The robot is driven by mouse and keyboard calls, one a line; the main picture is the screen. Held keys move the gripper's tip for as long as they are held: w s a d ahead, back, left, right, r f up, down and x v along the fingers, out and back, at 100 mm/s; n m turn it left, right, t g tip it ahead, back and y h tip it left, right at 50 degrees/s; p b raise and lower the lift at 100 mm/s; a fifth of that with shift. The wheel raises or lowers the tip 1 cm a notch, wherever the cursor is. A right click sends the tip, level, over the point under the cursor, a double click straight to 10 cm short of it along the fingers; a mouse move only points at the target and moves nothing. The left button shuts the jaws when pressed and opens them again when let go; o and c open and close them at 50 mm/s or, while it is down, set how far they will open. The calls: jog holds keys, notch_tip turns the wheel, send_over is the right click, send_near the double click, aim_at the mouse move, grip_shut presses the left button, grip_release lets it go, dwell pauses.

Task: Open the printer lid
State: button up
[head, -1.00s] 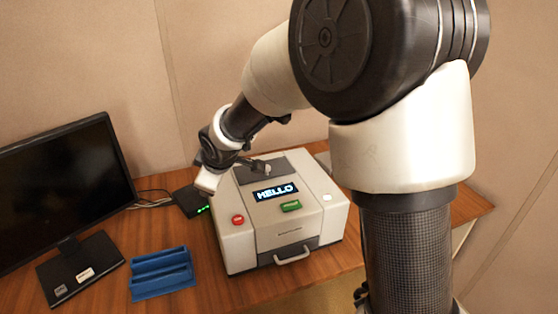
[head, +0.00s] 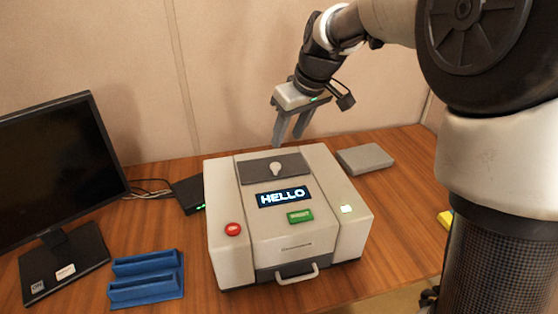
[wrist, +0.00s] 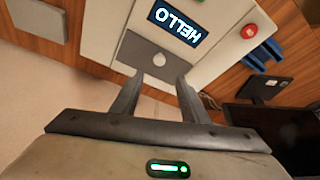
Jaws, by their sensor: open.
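The printer (head: 230,259) is a white box on the wooden table, with a HELLO display, a red button, a green button and a front handle (head: 297,274). Its dark grey top panel (head: 254,172) bears a pale round knob (head: 276,169) and lies flat. I see no gap around it. My gripper (head: 286,143) is open and empty, just behind and above the printer's back edge, fingers pointing down. In the wrist view the knob (wrist: 159,59) shows beyond and between my open fingertips (wrist: 158,78), apart from them.
A monitor (head: 55,165) and a blue rack (head: 146,278) stand to the left. A small black box (head: 188,195) with green lights sits beside the printer. A grey flat box (head: 365,158) lies at the back right, and a yellow item (head: 445,219) farther right. Table right of the printer is clear.

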aim_at(276, 165)
jog(key=b+x, duration=0.1)
jog(key=x, duration=1.1)
jog(key=shift+w, duration=0.1)
grip_shut()
